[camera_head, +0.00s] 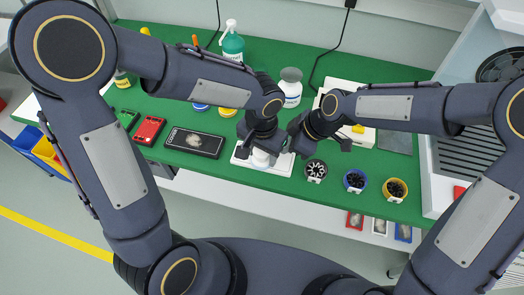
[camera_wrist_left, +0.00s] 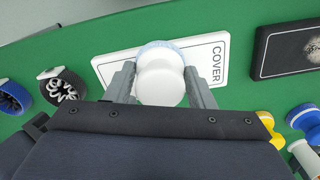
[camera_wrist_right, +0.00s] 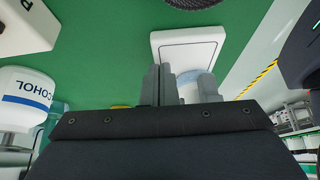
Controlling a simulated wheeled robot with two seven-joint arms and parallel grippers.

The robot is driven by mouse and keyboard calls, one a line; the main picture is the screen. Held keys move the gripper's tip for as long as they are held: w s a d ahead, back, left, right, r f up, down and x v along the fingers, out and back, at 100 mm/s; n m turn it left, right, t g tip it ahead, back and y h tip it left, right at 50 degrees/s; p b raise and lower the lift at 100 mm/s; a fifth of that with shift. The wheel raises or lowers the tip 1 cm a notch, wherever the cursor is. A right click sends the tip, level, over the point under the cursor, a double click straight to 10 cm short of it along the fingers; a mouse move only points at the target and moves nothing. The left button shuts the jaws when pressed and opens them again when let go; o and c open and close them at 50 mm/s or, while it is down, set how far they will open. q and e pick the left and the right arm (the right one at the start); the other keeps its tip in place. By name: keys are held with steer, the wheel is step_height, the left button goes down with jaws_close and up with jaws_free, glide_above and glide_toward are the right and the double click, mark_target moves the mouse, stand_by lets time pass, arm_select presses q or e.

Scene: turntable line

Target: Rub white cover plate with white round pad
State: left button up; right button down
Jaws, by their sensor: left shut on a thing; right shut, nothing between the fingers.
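The white cover plate (camera_head: 281,162), marked COVER in the left wrist view (camera_wrist_left: 118,68), lies flat on the green table. My left gripper (camera_wrist_left: 163,85) is shut on the white round pad (camera_wrist_left: 162,84), which has a pale blue rim at its far side. The pad is over the middle of the plate; I cannot tell for sure if it touches. In the head view the pad (camera_head: 260,157) shows just below the gripper. My right gripper (camera_wrist_right: 160,84) is shut and empty, near the plate, which also shows in the right wrist view (camera_wrist_right: 188,46).
A black plate (camera_head: 194,142) and a red one (camera_head: 149,130) lie left of the cover plate. Several small cups, one dark (camera_head: 316,170) and one blue-rimmed (camera_head: 354,181), stand to its right. A white alcohol bottle (camera_head: 291,88) and a green-blue spray bottle (camera_head: 232,45) stand behind.

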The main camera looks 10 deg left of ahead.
arm_select(q)
steer(key=shift+w+a, duration=0.4)
steer(key=shift+w, duration=0.35)
steer(key=shift+w+a, duration=0.4)
steer(key=shift+w, duration=0.35)
steer(key=shift+s+d+f, duration=0.1)
steer(key=shift+s+d, duration=0.2)
steer(key=shift+s, duration=0.3)
steer(key=shift+s+d+f, duration=0.1)
steer(key=shift+s+d, duration=0.2)
steer(key=shift+s, duration=0.3)
steer(key=shift+s+d, duration=0.3)
steer(key=shift+s, duration=0.3)
steer(key=shift+w+a+r, duration=0.1)
steer(key=shift+w+a, duration=0.4)
steer(key=shift+w, duration=0.4)
steer(key=shift+w+a+r, duration=0.1)
steer(key=shift+w+a, duration=0.35)
steer(key=shift+w, duration=0.4)
steer(key=shift+s+d+r, duration=0.1)
steer(key=shift+s+d, duration=0.45)
steer(key=shift+s, duration=0.3)
steer(key=shift+s+d, duration=0.45)
steer(key=shift+s, duration=0.35)
steer(key=shift+r, duration=2.9)
